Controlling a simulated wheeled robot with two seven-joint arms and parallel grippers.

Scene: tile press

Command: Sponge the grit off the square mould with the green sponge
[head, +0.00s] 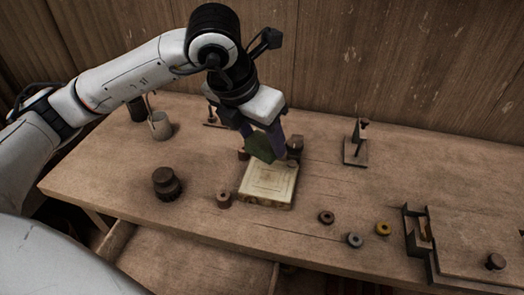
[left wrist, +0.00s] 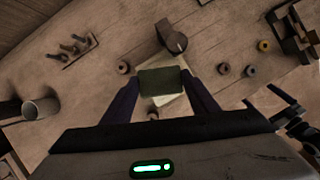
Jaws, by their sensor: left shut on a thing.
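The square mould (head: 268,184) is a pale cream block with a square outline on its top, lying on the table. My left gripper (head: 264,146) is shut on the green sponge (head: 259,148), which is tilted over the far edge of the mould. I cannot tell whether the sponge touches the mould. In the left wrist view, the sponge (left wrist: 159,82) sits between the two fingers of the gripper (left wrist: 159,88) and covers much of the mould (left wrist: 172,101). Grit cannot be made out on the mould. My right gripper is not in view.
Small round posts stand around the mould, one (head: 223,200) at its near left. A dark lidded pot (head: 167,183) and a cup (head: 160,126) are to the left. Several rings (head: 326,217) lie at right, near a wooden box (head: 470,245). A stand (head: 356,150) is at back right.

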